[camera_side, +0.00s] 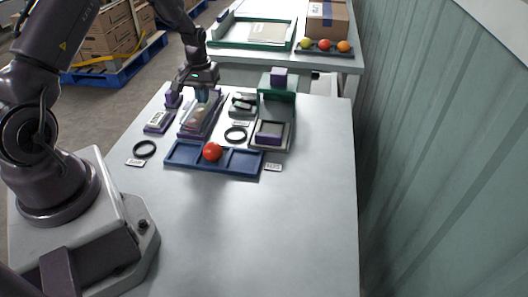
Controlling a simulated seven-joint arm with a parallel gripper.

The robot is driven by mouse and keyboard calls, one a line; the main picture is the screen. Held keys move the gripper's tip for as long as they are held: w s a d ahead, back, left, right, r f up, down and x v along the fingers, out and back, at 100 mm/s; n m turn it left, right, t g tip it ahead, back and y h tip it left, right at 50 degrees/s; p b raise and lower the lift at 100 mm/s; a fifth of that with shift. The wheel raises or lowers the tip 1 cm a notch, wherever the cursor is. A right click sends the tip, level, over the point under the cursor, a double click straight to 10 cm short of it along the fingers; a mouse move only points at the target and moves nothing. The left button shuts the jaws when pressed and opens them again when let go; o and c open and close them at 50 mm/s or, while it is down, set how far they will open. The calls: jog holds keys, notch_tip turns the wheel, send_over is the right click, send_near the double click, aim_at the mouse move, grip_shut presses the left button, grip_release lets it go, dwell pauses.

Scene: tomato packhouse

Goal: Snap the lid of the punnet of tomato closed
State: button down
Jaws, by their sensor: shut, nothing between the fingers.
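The punnet (196,122) sits in a purple holder in the back left part of the grey table. Something pale and reddish shows faintly through its clear side. My gripper (203,98) is above the far end of the punnet, pointing down, shut and empty. Its tips are at or just over the lid; I cannot tell whether they touch. The lid is clear and small in this view, so I cannot tell whether it is closed. A red tomato (212,152) lies in the middle of a blue tray (184,157) in front of the punnet.
A green and grey stand (277,95) with purple blocks is at right. The table's front and right are clear.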

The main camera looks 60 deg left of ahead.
jog(key=shift+f, duration=0.7)
dwell(0.3)
jog(key=shift+r, duration=3.55)
jog(key=shift+s+a+f, duration=0.3)
jog(key=shift+f, duration=0.7)
jog(key=shift+s+a+f, duration=0.25)
jog(key=shift+a+f, duration=0.05)
jog(key=shift+f, duration=0.7)
jog(key=shift+s+a+f, duration=0.3)
jog(key=shift+f, duration=0.7)
jog(key=shift+f, duration=0.5)
jog(key=shift+r, duration=3.55)
